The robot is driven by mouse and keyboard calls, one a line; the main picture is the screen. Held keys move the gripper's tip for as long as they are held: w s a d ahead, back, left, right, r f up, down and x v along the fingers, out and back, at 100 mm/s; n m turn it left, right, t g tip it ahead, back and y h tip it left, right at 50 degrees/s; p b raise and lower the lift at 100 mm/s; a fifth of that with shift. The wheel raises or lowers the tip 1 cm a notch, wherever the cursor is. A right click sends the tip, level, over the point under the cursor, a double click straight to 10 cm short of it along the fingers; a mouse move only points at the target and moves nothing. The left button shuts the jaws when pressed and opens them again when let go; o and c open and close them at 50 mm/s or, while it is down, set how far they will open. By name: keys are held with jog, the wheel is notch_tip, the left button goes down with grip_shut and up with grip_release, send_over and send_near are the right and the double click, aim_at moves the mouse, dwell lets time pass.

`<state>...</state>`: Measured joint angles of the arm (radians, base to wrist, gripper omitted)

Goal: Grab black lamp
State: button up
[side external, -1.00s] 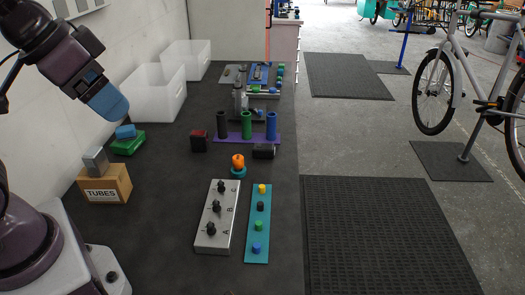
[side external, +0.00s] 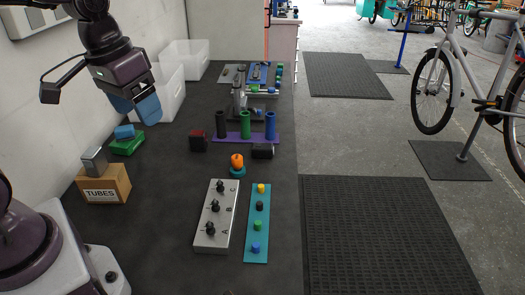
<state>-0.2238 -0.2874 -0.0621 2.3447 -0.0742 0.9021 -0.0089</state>
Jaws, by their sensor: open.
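A small black block-shaped object (side external: 263,151), which looks like the black lamp, lies on the dark bench in front of the blue tube.
Black, green and blue tubes stand on a purple base (side external: 232,139) just behind the lamps. An orange object (side external: 237,161) sits in a teal ring in front. A grey switch box (side external: 228,195), teal strip (side external: 257,240) and TUBES box (side external: 118,190) stand nearer. White bins (side external: 170,100) stand behind.

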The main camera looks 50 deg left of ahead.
jog(key=w+a+f+n+t+h, duration=0.1)
jog(key=w+a+f+n+h, duration=0.2)
jog(key=w+f+n, duration=0.4)
jog(key=w+a+f+n+t+h, duration=0.2)
jog(key=w+f+n, duration=0.5)
jog(key=w, duration=0.4)
jog(key=w+a+f+n+t+h, duration=0.2)
jog(key=w+a+f+n+h, duration=0.2)
jog(key=w+a+f+n, duration=0.2)
jog(key=shift+w+a+f+n+h, duration=0.15)
jog(key=shift+w+f+n, duration=0.15)
jog(key=shift+w+f, duration=0.5)
jog(key=shift+w+d+f+n+h, duration=0.15)
jog(key=shift+w+f+n, duration=0.25)
jog(key=shift+w, duration=0.6)
notch_tip(320, 180, up, 3)
jog(key=w+a+n+t, duration=0.2)
jog(key=w+n, duration=0.1)
send_near(258, 146)
jog(key=x, duration=0.4)
jog(key=shift+w, duration=0.2)
jog(key=x, duration=0.5)
jog(key=shift+c, duration=0.4)
